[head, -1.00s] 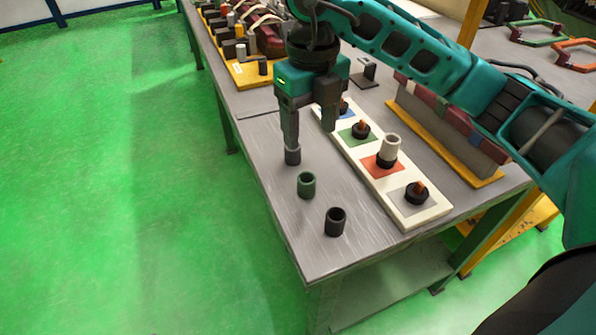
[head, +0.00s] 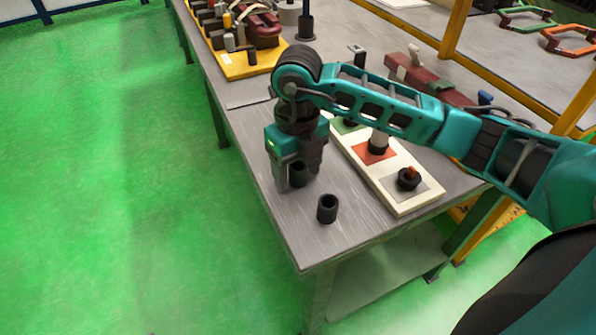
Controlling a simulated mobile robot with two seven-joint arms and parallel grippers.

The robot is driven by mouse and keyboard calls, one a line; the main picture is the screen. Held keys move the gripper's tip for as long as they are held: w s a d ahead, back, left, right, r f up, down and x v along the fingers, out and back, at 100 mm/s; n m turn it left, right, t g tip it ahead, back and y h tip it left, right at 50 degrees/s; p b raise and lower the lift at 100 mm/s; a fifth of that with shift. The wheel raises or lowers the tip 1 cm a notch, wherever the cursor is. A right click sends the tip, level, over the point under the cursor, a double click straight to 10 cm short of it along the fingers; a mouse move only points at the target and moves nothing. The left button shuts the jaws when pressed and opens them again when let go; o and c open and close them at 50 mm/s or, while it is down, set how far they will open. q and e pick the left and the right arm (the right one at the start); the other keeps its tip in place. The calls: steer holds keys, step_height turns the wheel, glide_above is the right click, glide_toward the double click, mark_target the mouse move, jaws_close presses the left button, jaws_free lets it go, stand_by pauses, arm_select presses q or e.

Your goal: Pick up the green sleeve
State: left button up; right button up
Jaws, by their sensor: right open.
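The dark green sleeve (head: 298,175) stands upright on the grey table, in the head view. My right gripper (head: 297,177) points down over it, with its two fingers on either side of the sleeve. The fingers are open, and I cannot tell whether either one touches the sleeve. The gripper hides part of the sleeve. My left gripper is not in view.
A black sleeve (head: 327,208) stands just in front of the green one. The table's front corner is clear.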

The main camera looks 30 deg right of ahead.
steer(key=c, duration=1.1)
steer(key=shift+r, duration=0.1)
